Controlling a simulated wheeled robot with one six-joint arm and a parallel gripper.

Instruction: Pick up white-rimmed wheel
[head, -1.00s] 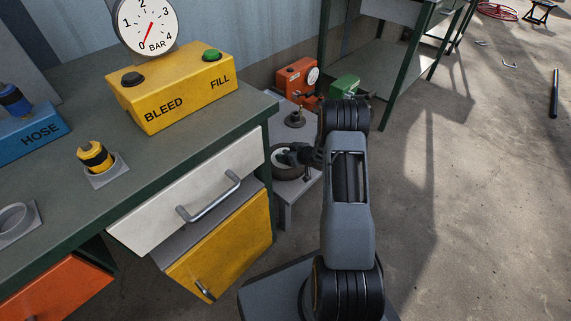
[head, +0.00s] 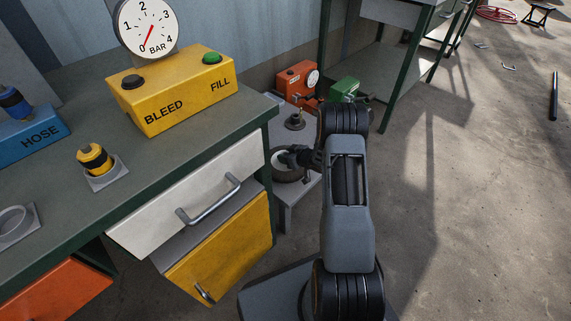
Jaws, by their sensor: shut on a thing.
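The white-rimmed wheel (head: 290,176) is a dark tyre with a pale rim. It shows in the head view over the low grey stand, right of the yellow drawer. My gripper (head: 291,157) reaches in from the right and is shut on the wheel. My gripper and wrist hide part of the wheel's right side. I cannot tell whether the wheel touches the stand.
Open concrete floor lies to the right.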

